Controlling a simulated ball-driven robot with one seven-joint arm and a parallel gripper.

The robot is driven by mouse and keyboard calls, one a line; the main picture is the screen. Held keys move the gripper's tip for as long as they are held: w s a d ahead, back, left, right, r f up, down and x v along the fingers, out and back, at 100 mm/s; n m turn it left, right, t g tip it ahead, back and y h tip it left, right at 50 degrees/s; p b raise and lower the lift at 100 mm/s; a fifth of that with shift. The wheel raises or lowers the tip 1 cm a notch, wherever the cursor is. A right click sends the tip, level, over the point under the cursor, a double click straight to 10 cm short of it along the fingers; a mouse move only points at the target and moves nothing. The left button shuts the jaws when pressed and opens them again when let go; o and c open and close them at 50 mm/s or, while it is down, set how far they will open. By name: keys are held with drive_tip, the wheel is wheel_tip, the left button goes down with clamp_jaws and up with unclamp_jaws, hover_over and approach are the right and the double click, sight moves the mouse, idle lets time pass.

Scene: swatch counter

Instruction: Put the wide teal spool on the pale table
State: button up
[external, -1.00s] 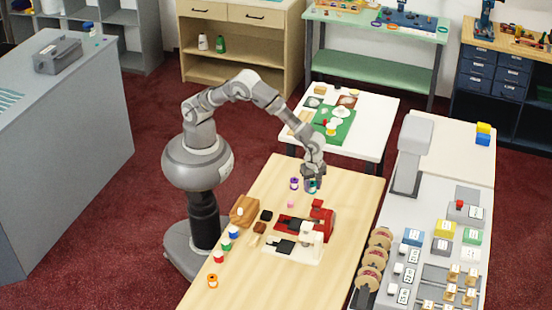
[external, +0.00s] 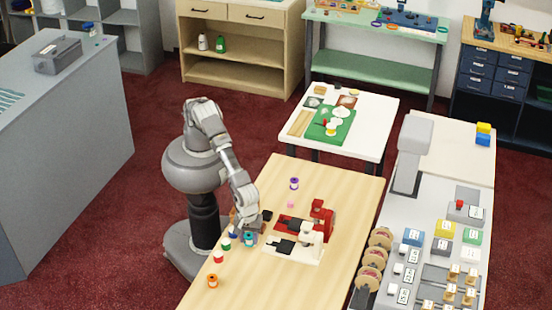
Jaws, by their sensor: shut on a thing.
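My gripper (external: 249,232) is low over the near left part of the pale wood table (external: 330,275). It is shut on the teal spool (external: 249,240), which shows just below the fingers. I cannot tell whether the spool touches the table top. A purple spool (external: 294,183) stands alone toward the table's far end. The fingers are small in this view and partly hidden by my wrist.
A green spool (external: 226,245), a red spool (external: 218,257) and an orange spool (external: 212,281) stand along the left edge. A red machine (external: 320,222) and a white machine (external: 308,247) stand to the right. The near table end is clear. A white table (external: 376,112) stands behind.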

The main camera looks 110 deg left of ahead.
sight(249, 236)
wheel_tip(249, 236, down, 9)
drive_tip(key=b, duration=0.3)
drive_tip(key=shift+r, duration=0.15)
drive_tip(key=o, duration=1)
wheel_tip(249, 236, up, 12)
drive_tip(key=p, duration=0.4)
drive_tip(key=shift+r, duration=0.1)
